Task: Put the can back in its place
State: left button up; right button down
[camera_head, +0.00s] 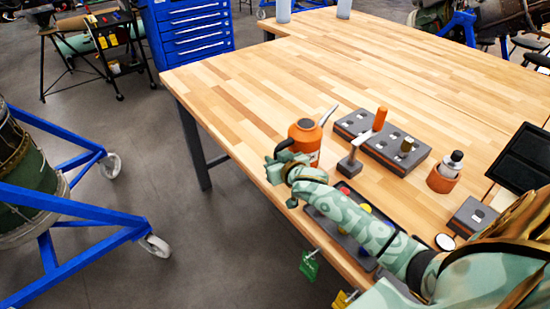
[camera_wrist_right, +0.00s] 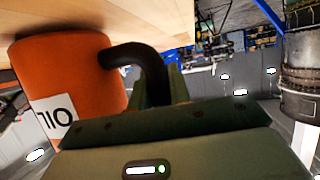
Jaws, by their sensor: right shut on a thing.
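The can is an orange oil can (camera_head: 306,141) with a pale spout and a black curved handle, near the left edge of the wooden workbench (camera_head: 330,60). In the wrist view the can (camera_wrist_right: 70,75) appears upside down, its label reading as inverted OIL, with its base against or very near the wood; I cannot tell if there is a gap. My right gripper (camera_head: 281,160) is shut on the black handle (camera_wrist_right: 140,58), at the can's near-left side. My left gripper is out of view.
Right of the can are a small grey stand (camera_head: 349,166) with an orange-handled tool, a grey block with holes (camera_head: 400,158), an orange cup (camera_head: 441,180) and a black tray (camera_head: 524,160). My arm crosses a dark tray with coloured pieces. The bench's far part is mostly clear.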

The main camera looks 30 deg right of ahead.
jog(key=shift+f, duration=0.15)
jog(key=c, duration=1.2)
grip_release()
jog(key=shift+o, duration=0.7)
jog(key=shift+s, duration=0.1)
jog(key=shift+s+r+p, duration=0.2)
jog(key=shift+r+p, duration=0.05)
jog(key=shift+p, duration=0.15)
jog(key=p+v, duration=0.3)
jog(key=shift+s+r, duration=0.15)
jog(key=shift+r, duration=0.05)
jog(key=shift+p+v, duration=1.25)
jog(key=shift+v, duration=0.25)
jog(key=shift+f, duration=0.25)
